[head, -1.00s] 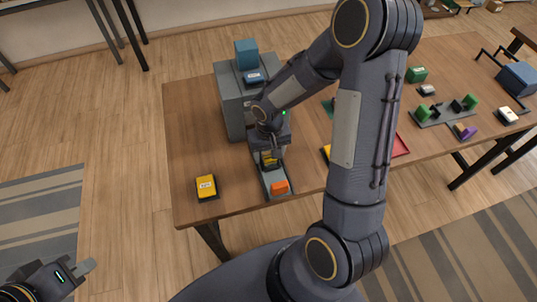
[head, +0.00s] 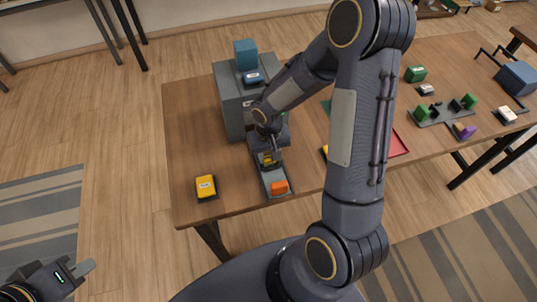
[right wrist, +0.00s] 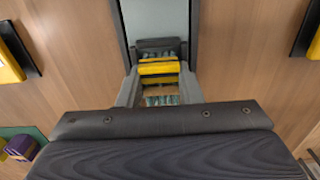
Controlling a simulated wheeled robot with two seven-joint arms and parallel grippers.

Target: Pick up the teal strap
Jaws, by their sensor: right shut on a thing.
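I cannot make out a clear teal strap in the head view. In the right wrist view, a small teal-and-tan striped patch (right wrist: 162,100) shows between the finger bases. My right gripper (head: 268,158) is over the far end of a narrow grey tray (head: 270,175). Its fingers close on a yellow block (right wrist: 158,69), with a dark piece (right wrist: 158,46) just beyond it. The gripper hides most of the block in the head view. My left gripper (head: 82,268) is at the lower left, off the table; its finger gap is not clear.
An orange block (head: 279,187) sits at the tray's near end. A yellow box (head: 206,186) lies to its left. A grey cabinet (head: 232,105) behind carries a teal block (head: 246,54) and a blue piece (head: 253,77). The table between the yellow box and tray is bare.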

